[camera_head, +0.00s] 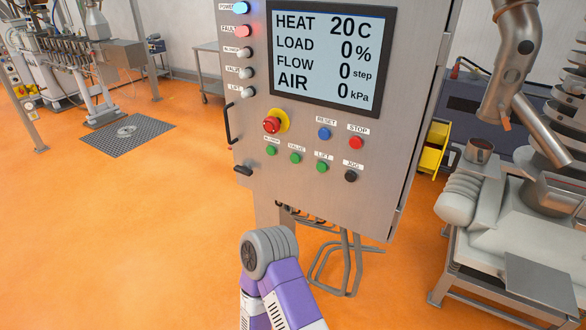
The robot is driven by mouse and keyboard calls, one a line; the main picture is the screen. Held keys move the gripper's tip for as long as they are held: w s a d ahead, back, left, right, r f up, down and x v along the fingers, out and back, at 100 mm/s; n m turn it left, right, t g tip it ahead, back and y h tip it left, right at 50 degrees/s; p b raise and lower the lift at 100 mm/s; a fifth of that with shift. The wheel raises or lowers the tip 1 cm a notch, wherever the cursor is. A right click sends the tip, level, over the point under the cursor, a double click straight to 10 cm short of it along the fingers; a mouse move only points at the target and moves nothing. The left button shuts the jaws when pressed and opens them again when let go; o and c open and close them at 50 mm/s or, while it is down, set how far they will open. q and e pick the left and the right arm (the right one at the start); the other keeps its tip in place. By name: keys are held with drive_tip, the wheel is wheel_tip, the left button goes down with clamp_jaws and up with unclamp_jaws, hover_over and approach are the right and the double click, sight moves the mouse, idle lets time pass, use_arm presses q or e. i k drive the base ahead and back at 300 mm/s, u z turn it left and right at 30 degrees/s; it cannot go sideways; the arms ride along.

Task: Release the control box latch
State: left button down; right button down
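The grey metal control box (205,160) stands upright in the centre of the head view, with its front panel facing me. A small dark latch-like piece (243,170) sits at the panel's lower left edge. Just above it, a thin black handle (228,122) is fixed upright on the left edge. One of my arms, purple with a grey ridged joint (270,252), rises from the bottom centre below the box and appears apart from the latch. I cannot tell which arm it is. No gripper fingers show.
The panel carries a screen (325,53), a red emergency knob (272,124) and several coloured buttons and lamps. Bent grey tubing (345,262) hangs below the box. Metal machinery (530,250) crowds the right side.

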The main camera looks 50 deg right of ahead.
sight(245, 168)
drive_tip(key=z, duration=0.45)
drive_tip(key=i, duration=0.4)
drive_tip(key=z, duration=0.4)
